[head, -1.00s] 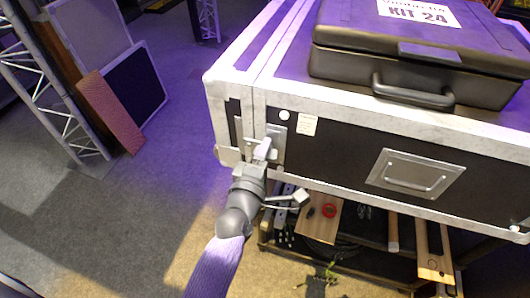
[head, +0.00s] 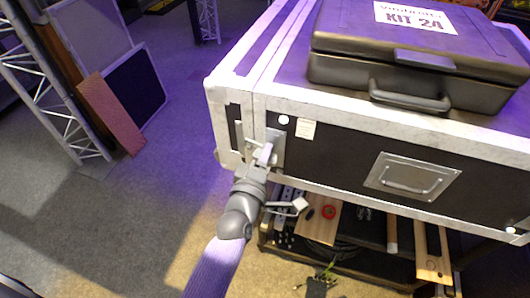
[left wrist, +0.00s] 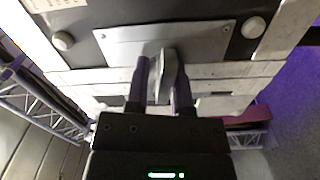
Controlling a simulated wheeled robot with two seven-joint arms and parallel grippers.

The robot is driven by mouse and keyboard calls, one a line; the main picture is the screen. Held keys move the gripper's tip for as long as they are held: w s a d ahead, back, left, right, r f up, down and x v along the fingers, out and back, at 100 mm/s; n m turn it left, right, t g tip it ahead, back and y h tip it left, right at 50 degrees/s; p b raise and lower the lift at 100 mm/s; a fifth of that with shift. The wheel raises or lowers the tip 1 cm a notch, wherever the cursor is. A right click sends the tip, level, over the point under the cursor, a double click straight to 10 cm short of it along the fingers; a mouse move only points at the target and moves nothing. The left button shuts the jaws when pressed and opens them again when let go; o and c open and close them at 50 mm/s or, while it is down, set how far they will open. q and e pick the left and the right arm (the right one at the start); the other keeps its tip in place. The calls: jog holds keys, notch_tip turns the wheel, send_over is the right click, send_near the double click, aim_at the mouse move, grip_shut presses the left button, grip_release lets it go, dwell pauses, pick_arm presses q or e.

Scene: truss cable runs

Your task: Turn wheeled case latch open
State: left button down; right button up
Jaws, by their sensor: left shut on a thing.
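The wheeled case (head: 330,155) is a large black case with pale metal edging. Its latch (head: 274,146) is a metal plate with a turning tab, near the case's left front corner. My left gripper (head: 262,164) is at the latch, its arm coming up from below. In the left wrist view the latch plate (left wrist: 205,45) spans the top, and the upright latch tab (left wrist: 168,78) stands between the two dark fingers of my left gripper (left wrist: 165,85). The gripper is shut on the tab. My right gripper does not show.
A dark kit case (head: 420,65) with a handle sits on top of the wheeled case. A recessed handle (head: 412,177) is on its front. A shelf below holds boards and a red tape roll (head: 328,212). A truss (head: 60,100) and panels stand left. The floor (head: 150,200) between is clear.

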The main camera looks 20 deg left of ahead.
pick_arm(q)
jog(key=m+p, duration=0.1)
jog(key=m, duration=0.1)
jog(key=m+p, duration=0.1)
jog(key=m, duration=0.1)
jog(key=shift+s+f+m, duration=0.15)
jog(key=shift+f+m, duration=0.15)
jog(key=shift+f, duration=0.1)
jog(key=m+p, duration=0.1)
jog(key=m, duration=0.2)
jog(key=shift+m, duration=0.4)
jog(key=m+p, duration=0.1)
jog(key=m, duration=0.3)
jog(key=shift+m, duration=1.4)
jog(key=shift+p, duration=0.3)
jog(key=shift+r+m, duration=0.1)
jog(key=shift+m, duration=0.2)
jog(key=c, duration=0.8)
grip_release()
jog(key=shift+o, duration=0.7)
jog(key=shift+a, duration=0.3)
jog(key=shift+d, duration=0.1)
